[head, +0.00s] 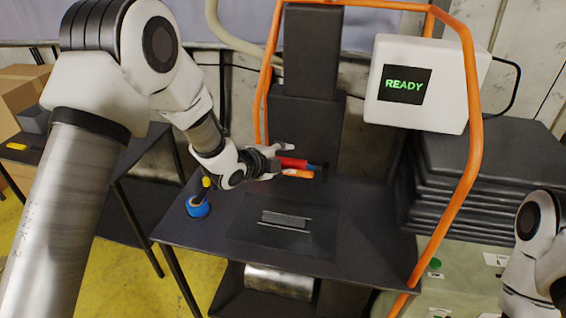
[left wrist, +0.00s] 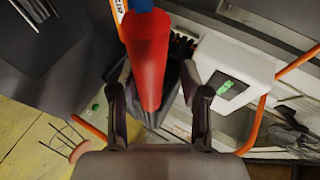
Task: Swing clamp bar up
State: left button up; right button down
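The clamp bar shows as a red grip (head: 292,162) with a blue part beyond it, low in front of the dark upright press on the black table. In the left wrist view the red grip (left wrist: 147,60) points toward my palm and lies between the two fingers. My left gripper (head: 283,161) is open around the grip, with visible gaps on both sides in the left wrist view (left wrist: 158,105). I cannot tell if the palm touches the grip's end. My right gripper is out of view; only part of that arm shows at the right edge.
An orange tube frame (head: 470,150) surrounds the press, with a white "READY" display (head: 425,84) at right. A blue round holder (head: 198,208) stands at the table's left edge. A grey strip (head: 285,219) lies on the table plate. Black stacked sheets (head: 485,170) stand at right.

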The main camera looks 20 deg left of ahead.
pick_arm(q)
jog(key=shift+f, duration=0.1)
jog(key=v, duration=1.2)
jog(key=shift+w, duration=0.1)
dwell(1.3)
